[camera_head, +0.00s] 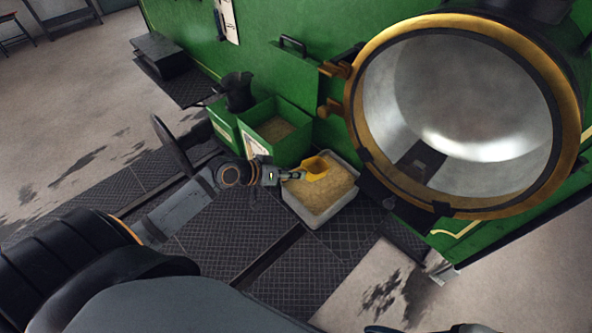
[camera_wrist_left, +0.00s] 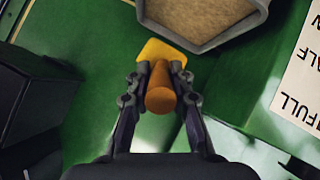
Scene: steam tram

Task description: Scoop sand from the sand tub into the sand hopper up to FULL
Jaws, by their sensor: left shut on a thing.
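My left gripper (camera_head: 286,175) is shut on the handle of a yellow scoop (camera_head: 314,167). The scoop's orange handle (camera_wrist_left: 160,97) sits between the two fingers in the left wrist view. The sand hopper (camera_head: 291,150) is an open green box just behind and left of the tub, with sand inside. A pale card with FULL and HALF (camera_wrist_left: 298,78) shows in the left wrist view. My right gripper is not in view.
A big round brass-rimmed lamp or door (camera_head: 463,110) stands open at the right. A black jug-like vessel (camera_head: 238,91) is behind the hopper. The green tram side (camera_head: 280,20) closes off the back. Dark tread plate (camera_head: 215,235) lies in front.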

